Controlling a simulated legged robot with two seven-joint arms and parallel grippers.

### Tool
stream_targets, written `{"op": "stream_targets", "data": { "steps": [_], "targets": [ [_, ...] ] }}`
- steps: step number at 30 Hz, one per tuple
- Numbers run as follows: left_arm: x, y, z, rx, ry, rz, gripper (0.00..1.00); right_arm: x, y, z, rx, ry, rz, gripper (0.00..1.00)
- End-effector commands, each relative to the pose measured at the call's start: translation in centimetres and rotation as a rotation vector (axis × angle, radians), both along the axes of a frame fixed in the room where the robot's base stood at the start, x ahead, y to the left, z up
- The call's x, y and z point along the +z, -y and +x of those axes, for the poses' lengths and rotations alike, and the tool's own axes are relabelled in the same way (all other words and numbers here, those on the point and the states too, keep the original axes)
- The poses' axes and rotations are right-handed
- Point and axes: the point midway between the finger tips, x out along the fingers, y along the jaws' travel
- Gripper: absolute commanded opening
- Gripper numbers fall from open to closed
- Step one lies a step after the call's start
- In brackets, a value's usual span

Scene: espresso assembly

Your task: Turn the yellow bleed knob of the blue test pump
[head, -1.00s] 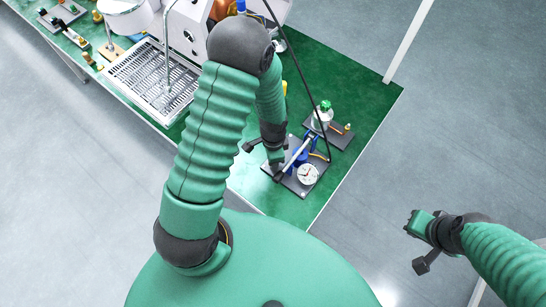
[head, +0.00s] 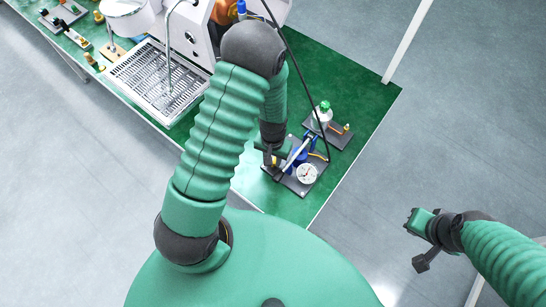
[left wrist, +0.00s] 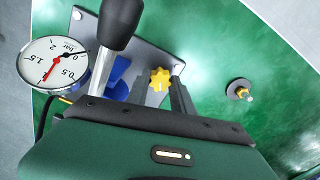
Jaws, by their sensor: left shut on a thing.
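The blue test pump (head: 301,156) stands on a dark base plate near the front right edge of the green table. Its white gauge (left wrist: 56,66) and its lever with a black grip (left wrist: 120,22) show in the left wrist view. The yellow bleed knob (left wrist: 160,79) is a lobed knob there, between the fingers of my left gripper (left wrist: 161,92), which is shut on it. My right gripper (head: 420,242) is open and empty, off the table over the floor.
A dark plate with a green-topped vessel (head: 322,113) stands behind the pump. A black hose (head: 302,78) runs down to the pump. The espresso machine's drip tray (head: 158,80) is to the left. Small brass fittings (head: 92,62) lie at the far left.

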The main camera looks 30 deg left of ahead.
Motion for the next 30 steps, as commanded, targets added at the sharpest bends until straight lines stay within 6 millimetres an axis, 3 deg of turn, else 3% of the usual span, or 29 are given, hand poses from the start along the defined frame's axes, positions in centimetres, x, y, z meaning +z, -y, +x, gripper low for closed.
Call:
{"op": "stream_targets", "data": {
  "steps": [15,30],
  "targets": [
    [0.28,-0.21,0.52,0.410,0.015,0.003,0.00,0.85,0.00,0.00,0.000,0.000,0.000,0.00],
    [0.26,-0.27,0.58,0.531,0.017,0.001,0.00,1.03,0.00,0.00,0.000,0.000,0.000,0.00]
  ]
}}
